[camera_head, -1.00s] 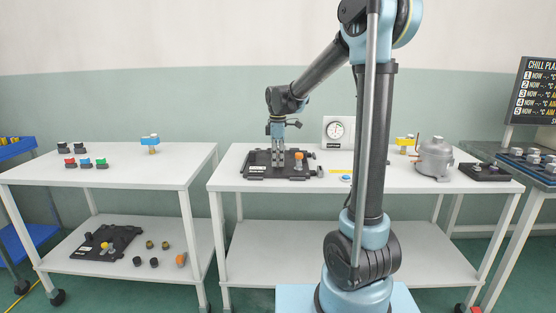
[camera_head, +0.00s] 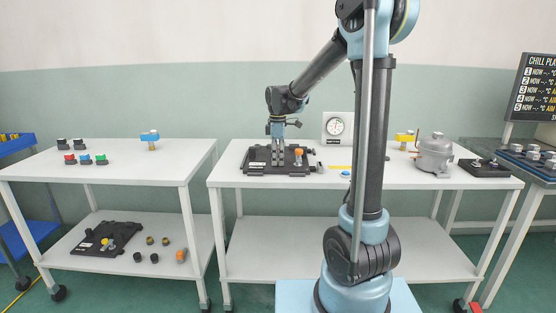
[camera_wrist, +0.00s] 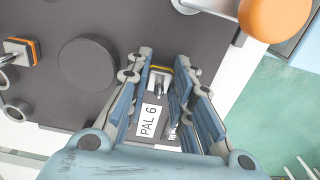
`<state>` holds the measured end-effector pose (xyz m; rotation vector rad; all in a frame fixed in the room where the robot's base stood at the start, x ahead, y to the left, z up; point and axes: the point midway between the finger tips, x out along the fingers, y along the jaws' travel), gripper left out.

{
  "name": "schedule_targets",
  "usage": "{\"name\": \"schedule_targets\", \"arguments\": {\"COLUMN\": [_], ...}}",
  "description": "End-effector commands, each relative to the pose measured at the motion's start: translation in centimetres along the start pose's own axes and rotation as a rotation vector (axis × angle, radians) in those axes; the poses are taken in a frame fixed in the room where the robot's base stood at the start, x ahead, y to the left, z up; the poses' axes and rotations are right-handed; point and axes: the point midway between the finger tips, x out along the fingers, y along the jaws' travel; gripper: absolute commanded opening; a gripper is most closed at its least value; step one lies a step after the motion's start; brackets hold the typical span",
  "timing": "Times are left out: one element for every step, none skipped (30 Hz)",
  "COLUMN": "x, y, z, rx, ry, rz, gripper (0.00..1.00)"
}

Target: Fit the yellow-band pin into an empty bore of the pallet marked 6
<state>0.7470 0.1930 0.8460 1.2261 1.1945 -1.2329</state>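The black pallet (camera_head: 258,167) lies on the middle table; its label reads PAL 6 (camera_wrist: 149,122) in the wrist view. My gripper (camera_head: 278,163) points down over it. In the wrist view my gripper (camera_wrist: 165,78) has its fingers a small gap apart. A metal pin with a yellow band (camera_wrist: 159,82) shows between them, just beyond the label. The fingers partly hide it, and I cannot tell whether they touch it or how deep it sits. Another banded metal piece (camera_wrist: 20,52) stands on the pallet at the left.
An orange knob (camera_head: 298,151) rises at the pallet's right side. A dial gauge (camera_head: 337,127), a yellow-topped piece (camera_head: 405,137) and a grey compressor (camera_head: 435,155) stand farther right. The left table holds small coloured parts (camera_head: 84,160). Another black pallet (camera_head: 104,240) lies on the lower shelf.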

Motion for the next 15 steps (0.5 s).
{"name": "schedule_targets", "arguments": {"x": [0.03, 0.03, 0.03, 0.03, 0.03, 0.03, 0.03, 0.03, 0.03, 0.03, 0.03, 0.02, -0.01, -0.07, -0.21], "y": [-0.01, -0.01, -0.01, -0.01, -0.01, -0.01, -0.01, -0.01, -0.01, -0.01, -0.01, -0.01, -0.01, -0.01, -0.01], "z": [0.0, 0.0, 0.01, 0.01, 0.01, 0.0, 0.0, 0.01, 0.01, 0.01, 0.01, 0.01, 0.01, 0.01, 0.01], "rx": [0.0, 0.0, 0.0, 0.0, 0.0, 0.0, 0.0, 0.0, 0.0, 0.0, 0.0, 0.0, 0.0, 0.0, 0.0], "ry": [0.0, 0.0, 0.0, 0.0, 0.0, 0.0, 0.0, 0.0, 0.0, 0.0, 0.0, 0.0, 0.0, 0.0, 0.0], "rz": [0.0, 0.0, 0.0, 0.0, 0.0, 0.0, 0.0, 0.0, 0.0, 0.0, 0.0, 0.0, 0.0, 0.0, 0.0], "gripper": [0.3, 0.37, 0.45, 0.45, 0.45, 0.45, 0.45, 0.45, 0.45, 0.45, 0.45, 0.45, 0.45, 0.45, 0.45]}}
